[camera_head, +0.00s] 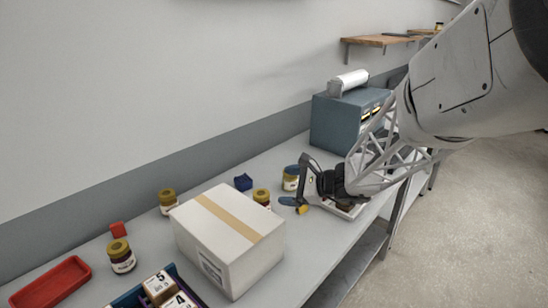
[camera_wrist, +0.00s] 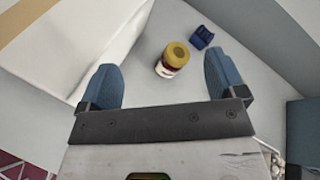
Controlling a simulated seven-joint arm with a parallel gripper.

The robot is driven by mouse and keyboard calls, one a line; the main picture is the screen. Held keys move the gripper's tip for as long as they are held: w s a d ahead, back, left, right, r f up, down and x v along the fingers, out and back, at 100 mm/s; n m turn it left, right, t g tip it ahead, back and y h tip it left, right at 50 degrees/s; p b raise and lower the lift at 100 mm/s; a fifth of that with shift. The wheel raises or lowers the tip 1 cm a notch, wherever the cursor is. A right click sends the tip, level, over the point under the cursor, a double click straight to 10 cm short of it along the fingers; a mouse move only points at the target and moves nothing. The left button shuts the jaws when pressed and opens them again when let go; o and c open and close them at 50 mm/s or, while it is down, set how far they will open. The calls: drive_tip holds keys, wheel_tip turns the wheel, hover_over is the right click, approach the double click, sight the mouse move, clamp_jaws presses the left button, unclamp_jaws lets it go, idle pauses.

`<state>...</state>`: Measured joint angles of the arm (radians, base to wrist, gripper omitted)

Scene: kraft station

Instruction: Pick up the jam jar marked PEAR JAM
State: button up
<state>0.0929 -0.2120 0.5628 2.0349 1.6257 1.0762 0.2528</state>
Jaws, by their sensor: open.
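Several jars with yellow lids stand on the grey table; their labels are too small to read, so I cannot tell which is PEAR JAM. One jar (camera_head: 262,197) stands just behind the white box, partly hidden by it. It appears to be the jar in the wrist view (camera_wrist: 173,60), upright, ahead of and between my fingertips. My gripper (camera_head: 294,194) is open and empty, to the right of this jar; it also shows in the wrist view (camera_wrist: 163,77). Two more jars (camera_head: 168,201) (camera_head: 121,256) stand farther left.
The taped white box (camera_head: 228,244) stands beside my gripper's left finger (camera_wrist: 60,45). A dark blue block (camera_head: 243,182) lies near the jar. A red tray (camera_head: 50,284), red block (camera_head: 118,230) and crate with numbered boxes (camera_head: 198,295) are at left. A blue-grey machine (camera_head: 335,122) stands behind.

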drive_tip(key=w+d+f+m+t, duration=0.45)
drive_tip(key=w+f+m, duration=0.2)
drive_tip(key=w, duration=0.35)
drive_tip(key=m+t+h, duration=0.4)
drive_tip(key=m, duration=0.2)
approach(290, 179)
drive_tip(key=shift+w+d+r, duration=0.55)
drive_tip(key=shift+d+r, duration=0.15)
drive_tip(key=shift+r, duration=0.1)
drive_tip(key=shift+x, duration=3.5)
drive_tip(key=shift+r, duration=0.1)
drive_tip(key=shift+x, duration=2.45)
drive_tip(key=shift+a+r, duration=0.1)
